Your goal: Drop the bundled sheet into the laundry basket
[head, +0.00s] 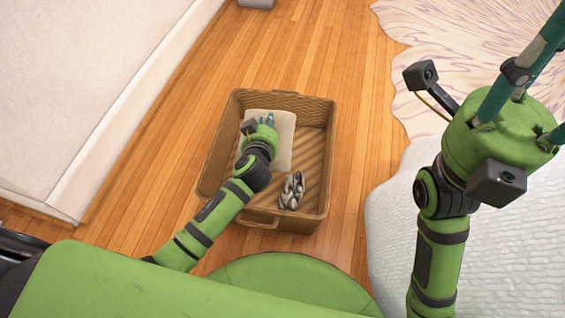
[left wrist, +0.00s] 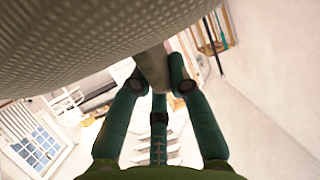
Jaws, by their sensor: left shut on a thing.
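The bundled sheet (head: 284,132) is a pale beige, cushion-like bundle at the far left part of the brown woven laundry basket (head: 317,205). Seen from above, it lies within the basket's outline; I cannot tell whether it touches the bottom. My left gripper (head: 268,119) reaches over the basket and is shut on the bundle. In the left wrist view the bundle's textured cloth (left wrist: 90,45) fills the top, and the teal fingers (left wrist: 160,82) meet a fold of it. My right gripper (head: 520,75) is at the upper right, away from the basket, its fingertips cut off by the frame.
A knotted grey-and-white item (head: 291,190) lies in the basket's near right part. A white textured surface (head: 440,240) and a patterned rug (head: 470,40) are on the right. A pale wall (head: 80,90) is on the left.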

